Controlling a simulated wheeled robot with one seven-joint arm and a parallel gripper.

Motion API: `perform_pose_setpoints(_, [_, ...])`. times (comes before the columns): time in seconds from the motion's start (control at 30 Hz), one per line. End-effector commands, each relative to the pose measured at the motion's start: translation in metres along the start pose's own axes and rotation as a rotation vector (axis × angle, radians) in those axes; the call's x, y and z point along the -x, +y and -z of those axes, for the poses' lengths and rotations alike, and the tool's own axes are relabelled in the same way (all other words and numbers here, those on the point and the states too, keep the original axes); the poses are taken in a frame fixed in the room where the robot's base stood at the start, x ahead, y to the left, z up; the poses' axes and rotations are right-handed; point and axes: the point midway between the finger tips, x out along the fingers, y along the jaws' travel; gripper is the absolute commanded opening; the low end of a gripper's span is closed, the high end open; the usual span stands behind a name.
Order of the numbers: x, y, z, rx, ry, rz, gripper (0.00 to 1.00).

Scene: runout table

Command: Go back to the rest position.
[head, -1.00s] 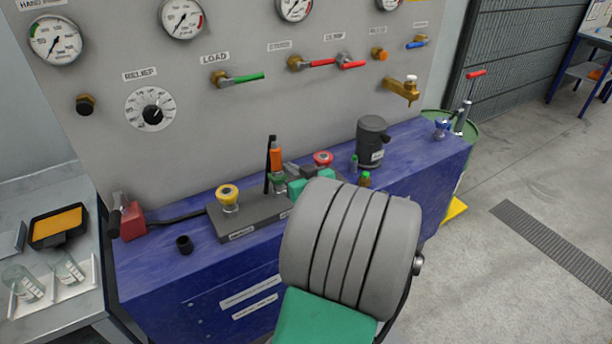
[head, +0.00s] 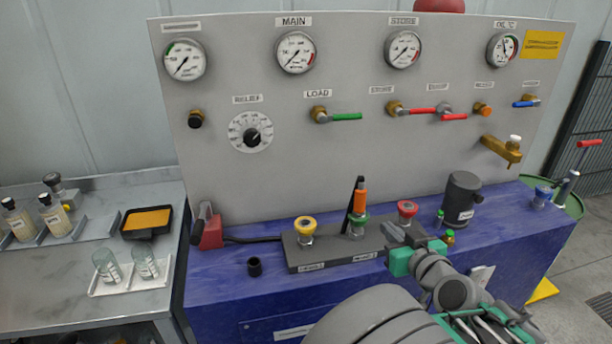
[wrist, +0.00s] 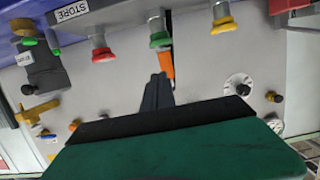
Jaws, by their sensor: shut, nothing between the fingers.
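My gripper (head: 398,238) is at the right end of the dark manifold block (head: 335,247), low over the blue bench, in the head view. Its fingers look closed and hold nothing. In the wrist view the gripper (wrist: 157,88) shows as a dark narrow shape pointing toward the orange-handled tool (wrist: 166,64). In the head view that tool (head: 360,199) stands upright by the green-collared fitting (head: 357,224). The red-capped fitting (head: 407,209) is just behind my gripper. The yellow-capped fitting (head: 305,228) is at the block's left. I cannot tell whether my gripper touches the block.
The gauge panel (head: 350,130) rises behind the blue bench (head: 225,275). A dark grey canister (head: 461,198) and small green-capped bottles (head: 449,237) stand right of my gripper. A red clamp-like block (head: 209,230) and black cup (head: 254,267) are at left. Glass jars (head: 107,266) stand on the side table.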

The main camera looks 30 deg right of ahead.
Motion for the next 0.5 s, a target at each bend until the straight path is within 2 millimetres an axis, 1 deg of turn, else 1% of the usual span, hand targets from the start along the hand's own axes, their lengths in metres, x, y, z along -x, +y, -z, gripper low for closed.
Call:
perform_pose_setpoints(0.07, [-0.011, -0.02, -0.005, 0.005, -0.049, 0.049, 0.0])
perform_pose_setpoints(0.13, [-0.024, -0.051, -0.015, 0.016, -0.137, 0.121, 0.0])
perform_pose_setpoints(0.17, [-0.029, -0.068, -0.021, 0.02, -0.187, 0.156, 0.0])
perform_pose_setpoints(0.2, [-0.035, -0.091, -0.03, 0.032, -0.258, 0.201, 0.0])
perform_pose_setpoints(0.27, [-0.038, -0.125, -0.044, 0.05, -0.373, 0.257, 0.0])
perform_pose_setpoints(0.3, [-0.037, -0.145, -0.053, 0.063, -0.446, 0.285, 0.0])
perform_pose_setpoints(0.37, [-0.032, -0.173, -0.064, 0.085, -0.55, 0.315, 0.0])
perform_pose_setpoints(0.4, [-0.027, -0.19, -0.07, 0.101, -0.615, 0.327, 0.0])
perform_pose_setpoints(0.47, [-0.016, -0.212, -0.078, 0.126, -0.705, 0.333, 0.0])
perform_pose_setpoints(0.5, [-0.007, -0.226, -0.082, 0.143, -0.761, 0.331, 0.0])
